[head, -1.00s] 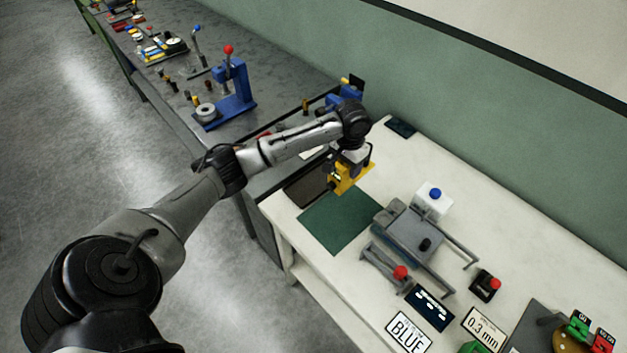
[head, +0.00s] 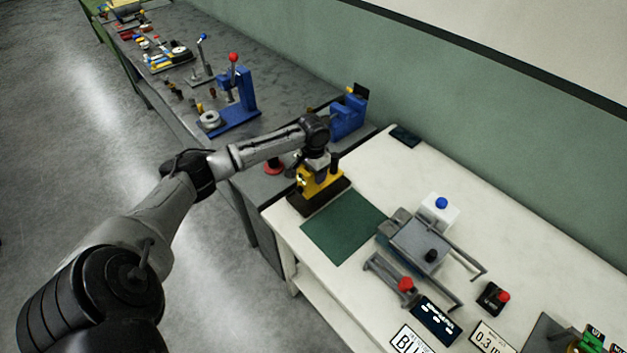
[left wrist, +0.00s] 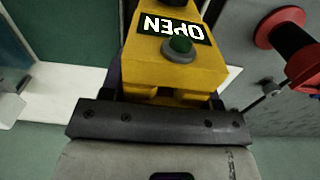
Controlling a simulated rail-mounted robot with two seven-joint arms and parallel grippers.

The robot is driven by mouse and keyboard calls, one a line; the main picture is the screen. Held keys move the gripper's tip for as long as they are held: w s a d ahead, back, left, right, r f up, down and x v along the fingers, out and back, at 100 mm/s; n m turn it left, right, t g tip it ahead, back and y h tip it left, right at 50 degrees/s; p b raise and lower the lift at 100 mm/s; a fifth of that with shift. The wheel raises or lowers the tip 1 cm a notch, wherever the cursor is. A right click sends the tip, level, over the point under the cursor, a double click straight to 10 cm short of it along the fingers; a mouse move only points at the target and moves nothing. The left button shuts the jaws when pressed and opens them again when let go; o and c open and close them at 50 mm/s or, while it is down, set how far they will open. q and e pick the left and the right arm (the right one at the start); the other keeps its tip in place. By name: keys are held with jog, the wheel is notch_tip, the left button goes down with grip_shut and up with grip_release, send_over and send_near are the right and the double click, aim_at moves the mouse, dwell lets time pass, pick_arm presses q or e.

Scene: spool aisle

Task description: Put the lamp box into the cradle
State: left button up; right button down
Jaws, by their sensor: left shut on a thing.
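The lamp box is a yellow block (head: 322,184) with a green button and an OPEN label, which reads upside down in the left wrist view (left wrist: 180,66). My left gripper (head: 316,168) is shut on it from above. In the head view the box is upright over a dark rectangular tray (head: 309,205), which looks like the cradle. The box and gripper hide much of the tray. I cannot tell whether the box touches it. My right gripper is not in view.
A green mat (head: 344,228) lies beside the tray on the white bench. A grey fixture with handles (head: 420,243) and a white box with a blue button (head: 440,210) stand to the right. A blue vise-like block (head: 348,118) and a red-based post (head: 274,165) stand behind on the grey bench.

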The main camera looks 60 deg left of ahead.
pick_arm(q)
notch_tip(320, 180, down, 4)
jog(key=shift+r+b, duration=0.2)
jog(key=shift+b, duration=0.15)
jog(key=shift+f, duration=0.1)
jog(key=shift+f, duration=0.1)
jog(key=o, duration=1.3)
jog(key=shift+c, duration=0.2)
notch_tip(320, 180, up, 12)
jog(key=shift+r+p, duration=0.1)
jog(key=shift+p, duration=0.85)
